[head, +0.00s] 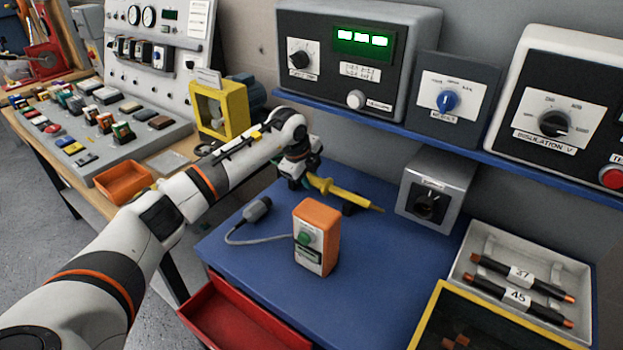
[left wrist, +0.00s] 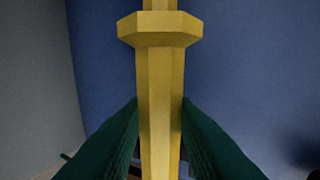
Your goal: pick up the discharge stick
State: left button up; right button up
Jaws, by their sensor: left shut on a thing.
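The discharge stick (head: 343,193) is a yellow rod with a collar and a thin tip, near the back of the blue table (head: 232,262). My left gripper (head: 312,180) is shut on its handle, and the tip points right. In the left wrist view, the yellow stick (left wrist: 160,85) runs up the middle between the two dark green fingers (left wrist: 160,145), with its wider collar beyond them. A dark holder (head: 355,208) shows beneath the stick; I cannot tell whether they touch. My right gripper is not in view.
A white tray (head: 482,238) holds two black rods. A blue shelf (head: 470,147) with instruments overhangs the back.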

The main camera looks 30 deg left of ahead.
pick_arm(q)
jog(key=shift+r, duration=0.75)
jog(key=shift+a+r+b, duration=0.2)
jog(key=shift+r+b, duration=0.05)
jog(key=shift+r, duration=0.25)
jog(key=shift+a+r+b, duration=0.15)
jog(key=shift+r+b, duration=0.05)
jog(key=shift+r, duration=0.25)
jog(key=a+b, duration=0.2)
jog(key=a, duration=1.5)
jog(key=shift+s+a, duration=0.15)
jog(key=shift+s, duration=0.15)
